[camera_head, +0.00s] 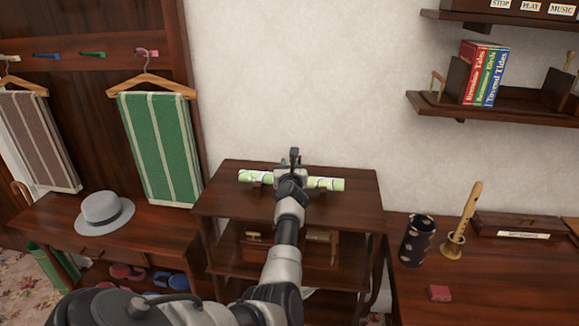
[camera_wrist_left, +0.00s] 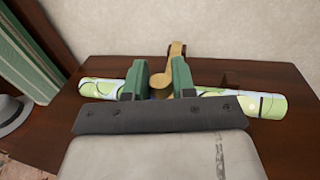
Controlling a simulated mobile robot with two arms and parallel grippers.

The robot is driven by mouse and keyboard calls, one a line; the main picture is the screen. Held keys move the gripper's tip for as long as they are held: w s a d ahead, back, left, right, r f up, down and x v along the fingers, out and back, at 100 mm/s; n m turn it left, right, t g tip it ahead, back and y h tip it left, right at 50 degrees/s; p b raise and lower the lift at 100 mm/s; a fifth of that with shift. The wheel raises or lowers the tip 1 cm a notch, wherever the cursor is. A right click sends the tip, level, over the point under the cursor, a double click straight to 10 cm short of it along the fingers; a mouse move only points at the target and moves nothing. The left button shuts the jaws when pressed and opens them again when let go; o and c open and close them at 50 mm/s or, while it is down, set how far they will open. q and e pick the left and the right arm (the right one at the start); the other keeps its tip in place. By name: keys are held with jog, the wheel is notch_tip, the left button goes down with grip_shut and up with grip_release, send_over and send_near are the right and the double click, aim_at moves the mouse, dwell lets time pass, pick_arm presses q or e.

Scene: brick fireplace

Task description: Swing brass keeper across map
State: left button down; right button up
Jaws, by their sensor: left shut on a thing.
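The rolled map (camera_head: 327,184) lies across the top of the wooden shelf unit in the head view, pale green and white. It also shows in the left wrist view (camera_wrist_left: 107,91), running left to right behind my gripper. The brass keeper (camera_wrist_left: 176,63) stands up at the middle of the map, with a rounded knob between my fingers. My left gripper (camera_wrist_left: 160,84) is shut on the keeper, its green-padded fingers on either side of it. In the head view my left gripper (camera_head: 292,165) hides the middle of the map. My right gripper is not in view.
The shelf top (camera_head: 350,208) is bare around the map, with the wall close behind. A grey hat (camera_head: 104,212) rests on the left bench. A dark spotted cup (camera_head: 416,240) and a recorder on a stand (camera_head: 460,220) are on the right desk.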

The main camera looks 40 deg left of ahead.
pick_arm(q)
jog(key=shift+a, duration=0.1)
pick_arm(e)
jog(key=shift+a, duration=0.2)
pick_arm(q)
jog(key=c, duration=0.9)
grip_release()
jog(key=shift+s+a, duration=0.1)
jog(key=shift+a, duration=0.05)
jog(key=shift+c, duration=0.2)
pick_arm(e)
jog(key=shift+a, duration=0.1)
pick_arm(q)
jog(key=shift+d, duration=0.25)
jog(key=p+v, duration=0.3)
jog(key=v, duration=0.7)
jog(key=shift+s+p, duration=0.25)
jog(key=shift+p, duration=0.1)
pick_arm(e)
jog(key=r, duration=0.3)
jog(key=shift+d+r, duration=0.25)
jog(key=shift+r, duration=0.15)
